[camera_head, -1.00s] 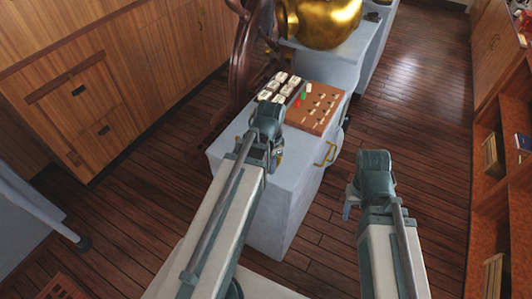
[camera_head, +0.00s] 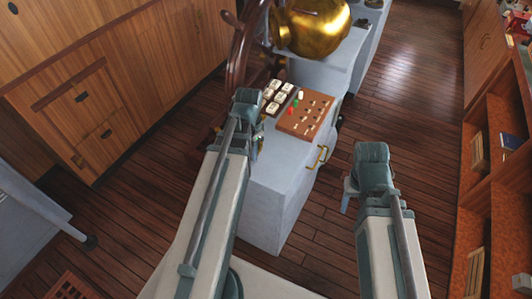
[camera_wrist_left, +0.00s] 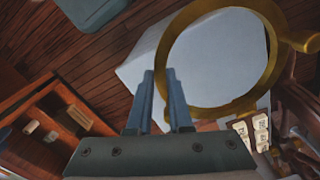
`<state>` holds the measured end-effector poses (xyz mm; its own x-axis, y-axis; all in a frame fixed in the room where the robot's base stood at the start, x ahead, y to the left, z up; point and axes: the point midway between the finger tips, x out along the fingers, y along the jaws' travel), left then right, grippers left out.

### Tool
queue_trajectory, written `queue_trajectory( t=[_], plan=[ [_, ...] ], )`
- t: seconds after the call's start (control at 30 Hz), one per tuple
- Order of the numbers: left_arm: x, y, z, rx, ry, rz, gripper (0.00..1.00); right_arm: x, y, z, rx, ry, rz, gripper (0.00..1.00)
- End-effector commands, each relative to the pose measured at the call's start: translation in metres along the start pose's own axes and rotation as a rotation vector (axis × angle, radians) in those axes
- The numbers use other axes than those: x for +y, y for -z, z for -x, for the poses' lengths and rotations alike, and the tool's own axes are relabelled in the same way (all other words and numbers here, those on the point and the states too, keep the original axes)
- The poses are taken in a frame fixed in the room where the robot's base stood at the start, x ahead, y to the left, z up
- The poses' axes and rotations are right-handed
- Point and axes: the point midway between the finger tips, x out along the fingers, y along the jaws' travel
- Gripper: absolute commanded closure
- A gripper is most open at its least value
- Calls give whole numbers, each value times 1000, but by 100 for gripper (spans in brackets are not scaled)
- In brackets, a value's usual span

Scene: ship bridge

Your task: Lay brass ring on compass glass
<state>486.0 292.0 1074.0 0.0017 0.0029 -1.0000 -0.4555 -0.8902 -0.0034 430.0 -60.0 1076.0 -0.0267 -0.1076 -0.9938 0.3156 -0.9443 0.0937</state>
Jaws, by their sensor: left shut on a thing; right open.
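My left gripper (camera_head: 258,141) is over the near left side of the grey console (camera_head: 270,195). In the left wrist view, its fingers (camera_wrist_left: 165,75) are shut on the brass ring (camera_wrist_left: 270,35), gripping one side of the rim. The ring is a wide open hoop with lugs, held above the console; in the head view it is mostly hidden behind the gripper. A large polished brass housing (camera_head: 312,28) stands at the back; I cannot make out the compass glass on it. My right gripper (camera_head: 349,193) is open and empty, right of the console.
A wooden board with small levers (camera_head: 305,115) and several white labelled blocks (camera_head: 272,98) are on the console top. A dark ship's wheel (camera_head: 240,55) stands behind left. Brass handles (camera_head: 322,155) are on the console side. Wooden shelves line the right; the floor between is clear.

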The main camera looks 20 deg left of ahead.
Motion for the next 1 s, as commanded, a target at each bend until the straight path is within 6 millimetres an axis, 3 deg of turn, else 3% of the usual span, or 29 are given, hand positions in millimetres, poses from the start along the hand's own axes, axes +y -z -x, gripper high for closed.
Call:
queue_trajectory(
  t=[0.03, 0.1, 0.4, 0.63, 1.0],
  plan=[
    [-19, -2, 34, 0, 1, 26, 100, 3, -2, 34, -1, 1, -2, 45],
    [-40, -8, 55, 0, 2, 53, 100, 5, -4, 55, -1, 1, -5, 45],
    [-109, -37, 124, -1, 5, 151, 100, 11, -8, 123, -2, 3, -14, 45],
    [-130, -50, 141, -1, 6, 183, 100, 13, -9, 141, -3, 3, -18, 45],
    [-132, -52, 141, -1, 6, 185, 100, 13, -9, 140, -3, 3, -18, 45]
  ],
)
